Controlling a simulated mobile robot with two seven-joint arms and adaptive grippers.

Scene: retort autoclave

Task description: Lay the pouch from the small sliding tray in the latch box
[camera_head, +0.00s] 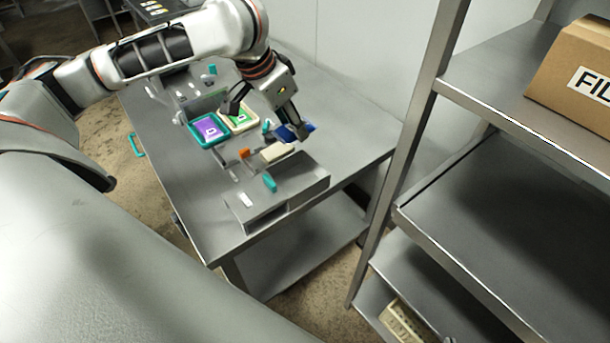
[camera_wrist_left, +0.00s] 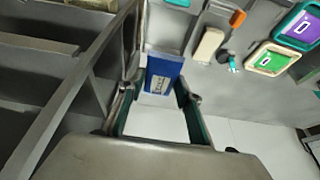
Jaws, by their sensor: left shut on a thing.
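My left gripper (camera_head: 292,131) is shut on a blue pouch (camera_head: 304,131) and holds it over the right part of the steel table. In the left wrist view the blue pouch (camera_wrist_left: 163,76), with a pale label, sits between the two fingers (camera_wrist_left: 160,92). A low grey box (camera_head: 301,186) with a teal handle (camera_head: 270,183) and a white label stands at the table's near end. A cream block (camera_head: 278,152) and an orange piece (camera_head: 244,153) are on a grey fixture beside it. I cannot tell which fixture is the latch box or the small sliding tray. My right gripper is not in view.
A teal tray (camera_head: 193,117) with a purple pouch and a cream tray (camera_head: 256,121) with a green pouch lie farther back on the table (camera_head: 340,120). A steel shelf rack (camera_head: 425,110) with a cardboard box (camera_head: 580,75) stands at the right.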

